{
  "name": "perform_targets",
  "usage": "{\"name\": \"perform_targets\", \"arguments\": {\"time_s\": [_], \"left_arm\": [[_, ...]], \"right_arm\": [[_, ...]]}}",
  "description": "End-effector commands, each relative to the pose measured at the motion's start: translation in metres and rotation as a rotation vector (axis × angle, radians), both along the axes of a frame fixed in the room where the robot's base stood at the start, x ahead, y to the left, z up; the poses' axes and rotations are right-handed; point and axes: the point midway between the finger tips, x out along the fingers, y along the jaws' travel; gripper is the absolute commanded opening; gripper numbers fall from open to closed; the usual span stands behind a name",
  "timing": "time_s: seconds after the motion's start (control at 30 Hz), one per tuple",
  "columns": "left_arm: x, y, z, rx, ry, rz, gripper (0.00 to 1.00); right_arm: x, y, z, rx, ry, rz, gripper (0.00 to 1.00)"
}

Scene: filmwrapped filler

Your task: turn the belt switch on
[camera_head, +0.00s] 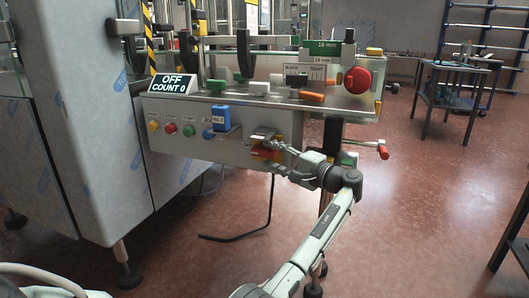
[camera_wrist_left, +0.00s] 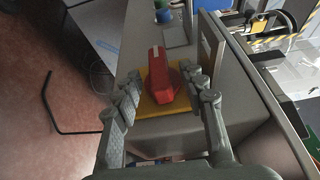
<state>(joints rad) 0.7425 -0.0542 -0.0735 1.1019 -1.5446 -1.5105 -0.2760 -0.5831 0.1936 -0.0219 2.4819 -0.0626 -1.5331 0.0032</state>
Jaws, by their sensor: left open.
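The belt switch looks like a red rotary knob on a yellow plate, low on the front of the grey control panel. In the head view the red knob (camera_head: 262,151) is partly hidden by my left gripper (camera_head: 279,153). In the left wrist view the red knob (camera_wrist_left: 161,80) has a pale mark at its far end, and the yellow plate (camera_wrist_left: 150,106) shows around it. My left gripper (camera_wrist_left: 163,80) is open, with one finger on each side of the knob. I cannot tell whether the fingers touch it. My right gripper is not in view.
A display (camera_head: 172,84) reads OFF, COUNT 0. Left of the knob are several push buttons, including a green one (camera_head: 188,131), and a blue box (camera_head: 221,118). A large red knob (camera_head: 357,80) stands above. A red-tipped lever (camera_head: 383,151) sticks out right.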

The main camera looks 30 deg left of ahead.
Motion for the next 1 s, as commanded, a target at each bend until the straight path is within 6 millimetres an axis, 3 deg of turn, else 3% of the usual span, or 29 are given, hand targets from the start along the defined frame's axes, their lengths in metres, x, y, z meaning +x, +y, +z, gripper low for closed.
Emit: {"name": "perform_targets", "arguments": {"time_s": [0.2,0.57,0.9,1.0], "left_arm": [[0.004,0.028,0.000,0.000,0.000,0.000,0.41],[0.005,0.035,0.000,-0.002,0.000,-0.001,0.41],[0.005,0.035,0.000,-0.002,-0.001,-0.001,0.00],[0.005,0.035,0.000,-0.002,-0.001,-0.001,0.00]], "right_arm": [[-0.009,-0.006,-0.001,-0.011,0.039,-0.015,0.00],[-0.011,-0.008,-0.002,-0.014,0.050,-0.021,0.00],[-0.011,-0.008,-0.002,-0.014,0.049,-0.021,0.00],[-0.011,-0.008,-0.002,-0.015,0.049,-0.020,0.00]]}}
